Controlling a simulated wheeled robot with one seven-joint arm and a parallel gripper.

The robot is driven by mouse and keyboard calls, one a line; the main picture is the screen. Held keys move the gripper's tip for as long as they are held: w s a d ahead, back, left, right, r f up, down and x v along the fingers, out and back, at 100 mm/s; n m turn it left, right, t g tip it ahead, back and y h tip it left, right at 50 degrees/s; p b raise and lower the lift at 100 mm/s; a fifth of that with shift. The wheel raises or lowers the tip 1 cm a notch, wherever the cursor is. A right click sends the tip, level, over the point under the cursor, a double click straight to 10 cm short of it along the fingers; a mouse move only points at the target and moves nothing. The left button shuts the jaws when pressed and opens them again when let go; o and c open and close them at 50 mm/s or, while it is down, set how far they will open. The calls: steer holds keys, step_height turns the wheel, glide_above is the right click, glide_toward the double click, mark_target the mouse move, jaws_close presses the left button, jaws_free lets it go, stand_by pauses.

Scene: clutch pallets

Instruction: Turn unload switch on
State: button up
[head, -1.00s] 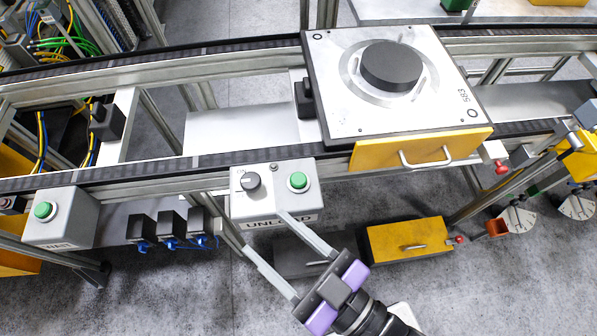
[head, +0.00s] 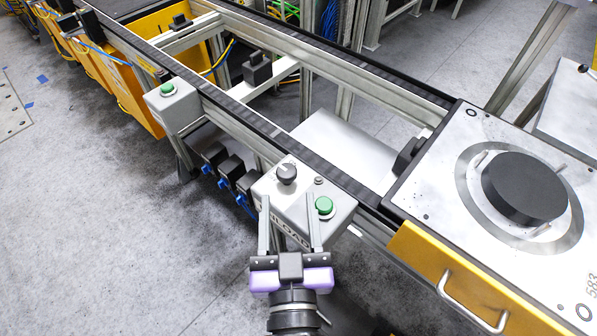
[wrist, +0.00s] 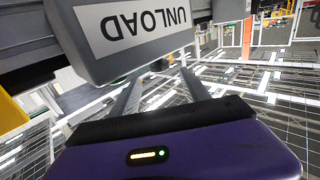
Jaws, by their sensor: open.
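The unload switch is a dark round knob (head: 287,173) on top of a grey control box (head: 340,203), at the middle of the head view. A green button (head: 324,206) sits to its right on the same box. The box's UNLOAD label shows upside down in the wrist view (wrist: 132,25), and my fingers partly cover it in the head view. My gripper (head: 289,222) is open and empty. Its fingers point at the front of the box, below the knob. I cannot tell whether they touch the box. The knob's pointer setting is too small to read.
A conveyor rail (head: 245,115) runs diagonally behind the box. A pallet (head: 440,185) with a black disc (head: 525,187) and yellow front stands at the right. Another grey box (head: 172,106) with a green button is at the left. Floor (head: 90,200) at the left is clear.

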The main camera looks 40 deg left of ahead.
mark_target(287, 180)
steer(key=shift+p+x, duration=0.5)
steer(key=shift+x, duration=3.35)
jaws_close()
